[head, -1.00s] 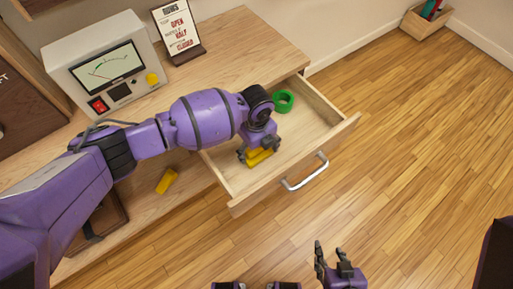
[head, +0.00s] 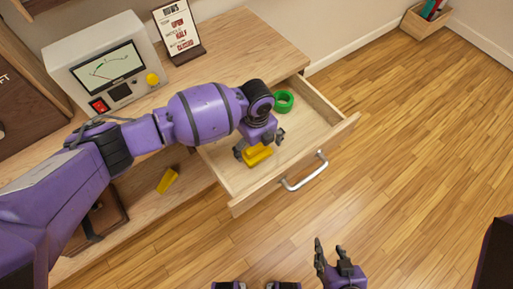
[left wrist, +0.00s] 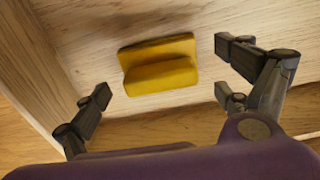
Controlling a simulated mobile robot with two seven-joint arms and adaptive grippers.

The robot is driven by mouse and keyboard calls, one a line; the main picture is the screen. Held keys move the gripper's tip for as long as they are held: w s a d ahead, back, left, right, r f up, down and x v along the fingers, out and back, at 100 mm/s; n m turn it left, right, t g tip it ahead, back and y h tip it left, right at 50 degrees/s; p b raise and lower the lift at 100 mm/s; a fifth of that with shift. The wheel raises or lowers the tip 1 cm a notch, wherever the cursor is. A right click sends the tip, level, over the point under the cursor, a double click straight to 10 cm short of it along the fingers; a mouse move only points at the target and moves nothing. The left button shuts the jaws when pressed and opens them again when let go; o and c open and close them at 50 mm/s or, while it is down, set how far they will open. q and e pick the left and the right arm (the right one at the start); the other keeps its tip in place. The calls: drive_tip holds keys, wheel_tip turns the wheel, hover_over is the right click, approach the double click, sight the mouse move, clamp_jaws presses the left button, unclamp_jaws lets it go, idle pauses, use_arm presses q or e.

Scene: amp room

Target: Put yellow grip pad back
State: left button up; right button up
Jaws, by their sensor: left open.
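A yellow grip pad (head: 257,155) lies on the floor of the open wooden drawer (head: 225,183). The left wrist view shows this pad (left wrist: 160,72) as a flat plate with a raised ridge, between and beyond the fingertips. My left gripper (head: 259,146) is open above it, one finger to each side, apart from the pad. Part of the pad is hidden under the gripper in the head view. A second yellow piece (head: 167,180) lies at the desk's front, left of the drawer. My right gripper (head: 330,252) is open and empty, low in the head view.
The drawer front has a metal handle (head: 305,172). A meter box (head: 106,66) and a small sign (head: 177,30) stand on the desk. The wooden floor right of the drawer is clear.

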use_arm(q)
wheel_tip(320, 180, up, 10)
drive_tip(key=shift+f+p, duration=0.2)
drive_tip(key=shift+p, duration=0.25)
drive_tip(key=shift+r, duration=0.3)
use_arm(e)
drive_tip(key=shift+r, duration=0.5)
drive_tip(key=shift+w+r, duration=0.1)
drive_tip(key=shift+w, duration=0.35)
drive_tip(key=shift+s, duration=0.15)
